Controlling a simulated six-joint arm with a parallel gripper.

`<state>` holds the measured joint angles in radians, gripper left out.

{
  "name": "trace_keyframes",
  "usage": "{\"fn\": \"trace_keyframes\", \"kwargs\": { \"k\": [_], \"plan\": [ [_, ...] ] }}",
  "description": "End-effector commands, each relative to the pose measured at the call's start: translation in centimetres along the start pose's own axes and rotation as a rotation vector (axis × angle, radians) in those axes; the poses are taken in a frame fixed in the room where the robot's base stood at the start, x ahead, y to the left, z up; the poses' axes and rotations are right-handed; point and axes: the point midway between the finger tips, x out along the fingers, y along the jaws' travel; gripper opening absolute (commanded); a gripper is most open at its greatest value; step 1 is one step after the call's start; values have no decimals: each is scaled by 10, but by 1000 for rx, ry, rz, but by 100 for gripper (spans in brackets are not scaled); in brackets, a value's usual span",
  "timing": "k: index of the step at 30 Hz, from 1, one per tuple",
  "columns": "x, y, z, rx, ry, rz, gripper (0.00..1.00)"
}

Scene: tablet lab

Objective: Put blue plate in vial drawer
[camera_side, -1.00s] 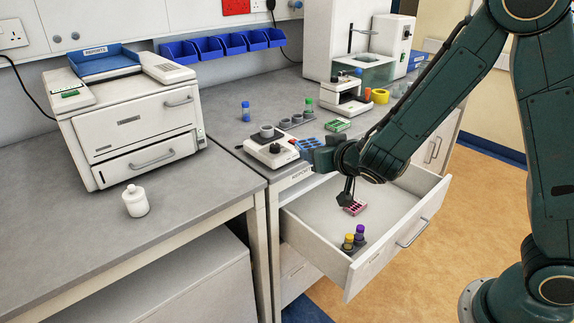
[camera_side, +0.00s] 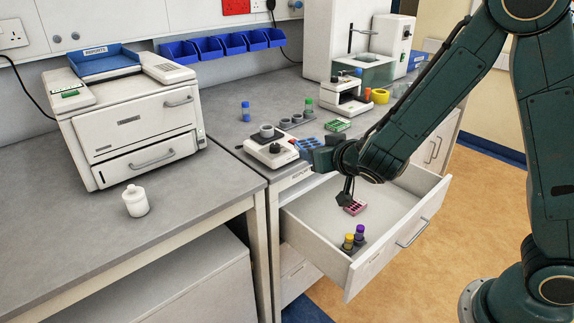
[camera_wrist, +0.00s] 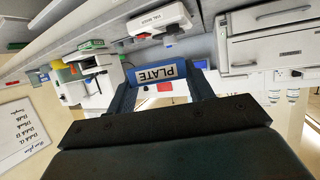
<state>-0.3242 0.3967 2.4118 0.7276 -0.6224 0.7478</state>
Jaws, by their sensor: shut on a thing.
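The blue plate (camera_side: 308,144) is held at the front of my gripper (camera_side: 318,157), above the bench edge and beside the white balance-like device. In the wrist view, the plate (camera_wrist: 160,73) sits between the two fingers, with its PLATE label facing the camera. My gripper is shut on it. The open drawer (camera_side: 392,232) is pulled out below and to the right of the plate. It holds a pink plate (camera_side: 355,207) and, at its front left corner, a yellow-capped vial (camera_side: 348,242) and a purple-capped vial (camera_side: 360,232). My arm hides part of the drawer's back.
A white device with a black knob (camera_side: 272,152) stands at the bench edge, close to the plate. The middle of the drawer floor is mostly bare.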

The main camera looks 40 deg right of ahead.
Motion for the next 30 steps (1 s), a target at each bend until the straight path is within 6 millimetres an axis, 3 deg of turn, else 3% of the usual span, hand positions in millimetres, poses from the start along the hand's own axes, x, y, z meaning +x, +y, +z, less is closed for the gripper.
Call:
{"fn": "trace_keyframes", "kwargs": {
  "k": [11, 30],
  "plan": [
    [23, -28, -16, -6, 13, 3, 27],
    [82, -136, -71, -23, 30, -6, 27]
  ]
}}
